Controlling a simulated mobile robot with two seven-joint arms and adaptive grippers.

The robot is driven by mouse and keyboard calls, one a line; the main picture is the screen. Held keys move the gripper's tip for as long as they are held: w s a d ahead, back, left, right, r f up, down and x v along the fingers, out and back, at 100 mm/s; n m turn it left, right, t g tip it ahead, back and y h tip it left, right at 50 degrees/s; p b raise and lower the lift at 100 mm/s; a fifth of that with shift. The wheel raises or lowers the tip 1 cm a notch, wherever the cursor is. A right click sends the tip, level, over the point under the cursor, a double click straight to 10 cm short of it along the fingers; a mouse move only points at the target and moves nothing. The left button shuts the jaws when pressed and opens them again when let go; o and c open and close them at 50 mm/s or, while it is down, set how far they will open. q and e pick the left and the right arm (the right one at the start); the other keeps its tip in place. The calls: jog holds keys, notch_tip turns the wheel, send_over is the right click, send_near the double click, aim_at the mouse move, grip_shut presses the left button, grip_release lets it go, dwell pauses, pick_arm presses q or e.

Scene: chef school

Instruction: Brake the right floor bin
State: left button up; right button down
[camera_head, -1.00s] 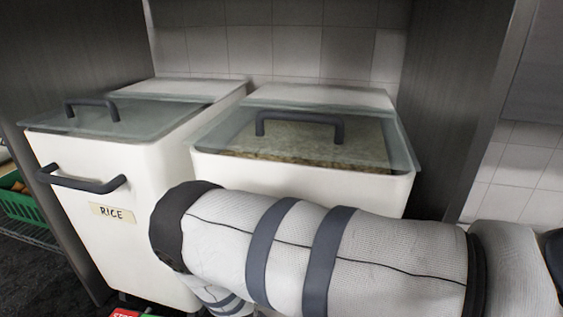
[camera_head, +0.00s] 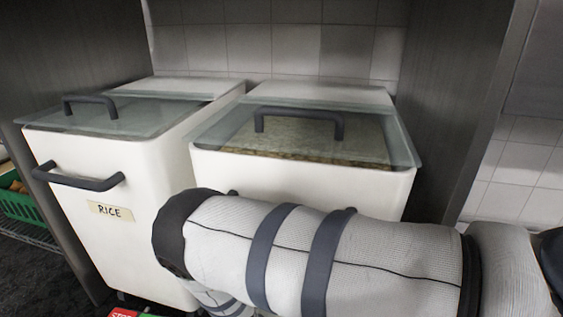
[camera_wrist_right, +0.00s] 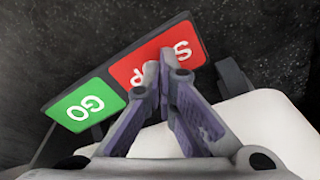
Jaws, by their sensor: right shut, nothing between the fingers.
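The right floor bin (camera_head: 290,176) is white, with a clear lid and a dark lid handle (camera_head: 300,120). It stands in the alcove beside the RICE bin. My right arm crosses its front and hides most of it. The wrist view shows a pedal plate with a red STOP half (camera_wrist_right: 152,72) and a green GO half (camera_wrist_right: 88,106). My right gripper (camera_wrist_right: 165,62) is shut and empty, its fingertips over the red half; I cannot tell whether they touch it. The pedal plate (camera_head: 122,313) also shows at the head view's bottom edge. My left gripper is not in view.
The RICE bin (camera_head: 75,215) stands close on the left, with a dark front handle (camera_head: 82,180). A green crate (camera_head: 22,205) sits on a rack at the far left. A dark cabinet side wall (camera_head: 452,110) bounds the right.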

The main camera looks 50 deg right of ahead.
notch_tip(320, 180, up, 7)
jog(key=p, duration=0.4)
jog(key=shift+p, duration=0.3)
